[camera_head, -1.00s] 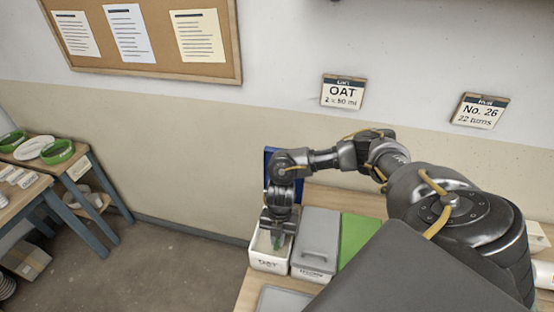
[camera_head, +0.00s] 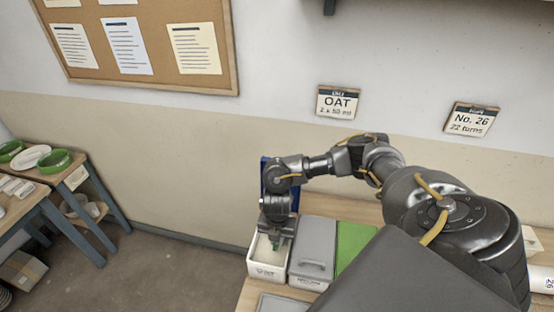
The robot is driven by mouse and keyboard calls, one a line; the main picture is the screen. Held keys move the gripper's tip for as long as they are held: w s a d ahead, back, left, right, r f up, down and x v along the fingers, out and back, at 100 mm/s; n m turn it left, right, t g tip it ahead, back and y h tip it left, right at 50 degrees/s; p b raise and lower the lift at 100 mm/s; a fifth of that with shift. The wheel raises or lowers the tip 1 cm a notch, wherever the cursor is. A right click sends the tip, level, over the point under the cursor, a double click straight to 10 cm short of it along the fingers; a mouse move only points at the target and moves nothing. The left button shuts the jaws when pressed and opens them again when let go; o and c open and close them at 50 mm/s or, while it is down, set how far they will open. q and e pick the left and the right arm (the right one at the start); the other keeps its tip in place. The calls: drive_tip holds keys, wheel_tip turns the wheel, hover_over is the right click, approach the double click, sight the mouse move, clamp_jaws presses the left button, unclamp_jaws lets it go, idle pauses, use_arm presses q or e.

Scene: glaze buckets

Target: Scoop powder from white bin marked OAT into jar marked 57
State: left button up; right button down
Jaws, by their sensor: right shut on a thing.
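A white open bin (camera_head: 266,270) with pale powder inside stands at the left end of the bench. The lettering on its front label is too small to read surely. The scoop is at the bin's opening, partly hidden by the gripper. I cannot tell how much powder is in it. The jar marked 57 is not seen. My left gripper is not in view.
A grey lidded bin (camera_head: 314,257) and a green-topped one (camera_head: 352,240) stand right of the white bin. A blue panel (camera_head: 266,172) stands behind. Wall signs read OAT, 2 x 50 ml (camera_head: 338,102) and No. 26, 22 turns (camera_head: 470,118). A white container marked 26 (camera_head: 541,280) is at right.

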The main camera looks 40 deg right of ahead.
drive_tip(key=shift+t+h, duration=0.6)
drive_tip(key=shift+h, duration=0.1)
drive_tip(key=shift+s+a+r, duration=0.2)
drive_tip(key=shift+a+r, duration=0.2)
drive_tip(key=shift+r, duration=0.45)
drive_tip(key=shift+s+a+r, duration=0.25)
drive_tip(key=shift+a+r, duration=0.15)
drive_tip(key=shift+r, duration=0.5)
drive_tip(key=shift+s+a+r, duration=0.2)
drive_tip(key=shift+a+r, duration=0.2)
drive_tip(key=shift+r, duration=0.45)
drive_tip(key=shift+s+a+r+t+h, duration=0.4)
drive_tip(key=shift+s+a+r+h, duration=0.1)
drive_tip(key=shift+a+r+h, duration=0.2)
drive_tip(key=shift+s+a+r+t+h, duration=0.4)
drive_tip(key=shift+s+a+r+h, duration=0.15)
drive_tip(key=shift+r, duration=0.2)
drive_tip(key=shift+d, duration=0.1)
